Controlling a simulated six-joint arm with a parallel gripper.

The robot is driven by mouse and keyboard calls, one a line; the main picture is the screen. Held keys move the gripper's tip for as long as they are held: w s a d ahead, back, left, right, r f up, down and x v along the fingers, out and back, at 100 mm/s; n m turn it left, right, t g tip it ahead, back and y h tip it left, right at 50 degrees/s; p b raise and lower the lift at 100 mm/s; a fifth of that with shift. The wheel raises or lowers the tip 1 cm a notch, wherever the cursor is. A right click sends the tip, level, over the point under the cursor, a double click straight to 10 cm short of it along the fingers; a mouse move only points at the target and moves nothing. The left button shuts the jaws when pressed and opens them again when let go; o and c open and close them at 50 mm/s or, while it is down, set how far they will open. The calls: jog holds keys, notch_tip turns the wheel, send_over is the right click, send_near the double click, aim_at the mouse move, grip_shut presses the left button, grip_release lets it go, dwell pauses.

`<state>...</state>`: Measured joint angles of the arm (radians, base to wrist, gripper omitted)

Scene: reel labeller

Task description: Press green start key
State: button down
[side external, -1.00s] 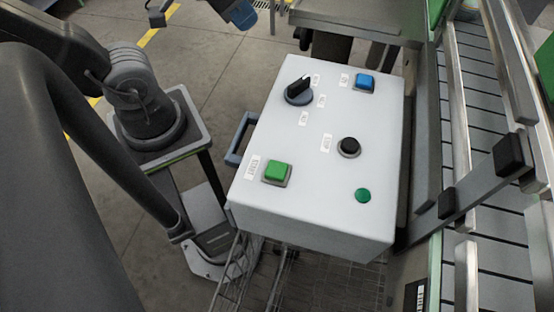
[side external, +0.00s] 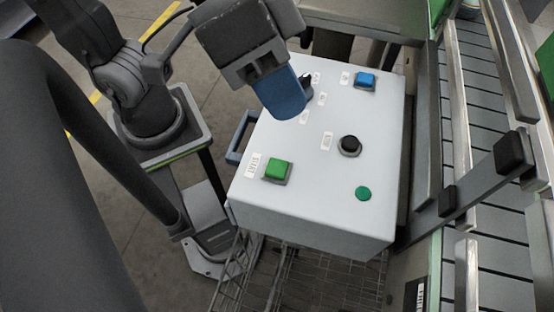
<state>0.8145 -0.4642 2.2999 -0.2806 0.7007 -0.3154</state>
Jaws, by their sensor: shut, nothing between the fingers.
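The green start key (side external: 277,169) is a square button in a grey frame at the lower left of the white control box's top. A small START label (side external: 254,165) is beside it on the left. My gripper (side external: 287,105) has blue fingers that are shut and empty. It hangs over the upper left part of the box, above and behind the green key and apart from it. It hides most of the black rotary knob (side external: 306,82).
The white box (side external: 310,215) also carries a blue button (side external: 365,80), a black button (side external: 349,145) and a round green lamp (side external: 363,194). A blue handle (side external: 240,137) sticks out on its left. A conveyor (side external: 490,150) runs along the right.

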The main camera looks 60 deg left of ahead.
aim_at(280, 165)
jog(key=shift+s+d, duration=0.15)
jog(key=shift+d, duration=0.05)
jog(key=shift+f, duration=4.4)
jog(key=shift+f, duration=0.4)
jog(key=shift+r, duration=0.15)
jog(key=shift+r, duration=0.3)
